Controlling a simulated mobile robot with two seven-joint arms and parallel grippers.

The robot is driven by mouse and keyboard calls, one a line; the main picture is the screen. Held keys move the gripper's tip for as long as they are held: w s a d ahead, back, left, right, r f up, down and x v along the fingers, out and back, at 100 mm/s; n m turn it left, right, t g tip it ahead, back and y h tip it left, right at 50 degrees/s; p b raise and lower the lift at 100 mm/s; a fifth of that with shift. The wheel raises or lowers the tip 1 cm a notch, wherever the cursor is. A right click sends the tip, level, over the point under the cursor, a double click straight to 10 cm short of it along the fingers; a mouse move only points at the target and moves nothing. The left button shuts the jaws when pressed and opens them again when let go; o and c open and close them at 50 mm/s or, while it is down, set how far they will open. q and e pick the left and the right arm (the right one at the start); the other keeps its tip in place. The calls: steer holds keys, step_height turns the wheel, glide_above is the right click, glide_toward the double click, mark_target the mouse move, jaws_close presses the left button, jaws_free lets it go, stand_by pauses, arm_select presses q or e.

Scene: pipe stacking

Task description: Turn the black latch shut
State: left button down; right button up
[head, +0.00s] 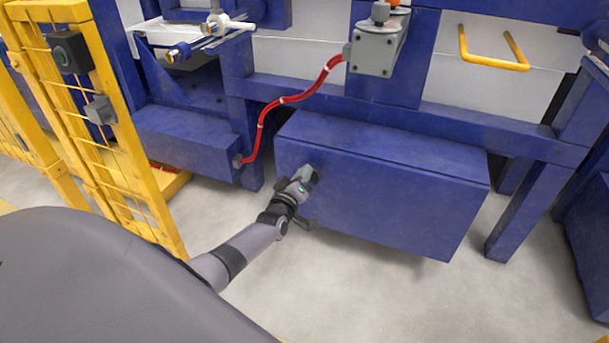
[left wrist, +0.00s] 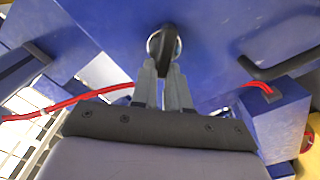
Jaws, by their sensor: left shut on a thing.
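The black latch (left wrist: 165,42) sits in a round silver ring on the front of the blue box (head: 390,190). My left gripper (head: 309,176) reaches the left part of this front. In the left wrist view, its two grey fingers (left wrist: 165,72) are closed around the near end of the latch, which lies roughly in line with them. In the head view the gripper hides most of the latch. My right gripper is not in view.
A black bar handle (left wrist: 272,70) is on the blue face beside the latch. A red hose (head: 262,125) runs from the left blue box (head: 190,145) to a grey box (head: 375,52) above. A yellow fence (head: 95,110) stands at left. The floor in front is clear.

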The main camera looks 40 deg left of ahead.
arm_select(q)
steer(key=shift+s+a+f+n, duration=0.1)
steer(key=shift+f+n, duration=0.2)
steer(key=shift+n, duration=1.15)
steer(key=shift+w+a+f+n, duration=0.15)
steer(key=shift+f+n, duration=0.15)
steer(key=shift+n, duration=1.2)
steer(key=shift+s+a+f+n, duration=0.15)
steer(key=shift+f+n, duration=0.15)
steer(key=shift+n, duration=1.15)
steer(key=shift+d, duration=0.1)
steer(key=c, duration=1.1)
jaws_free()
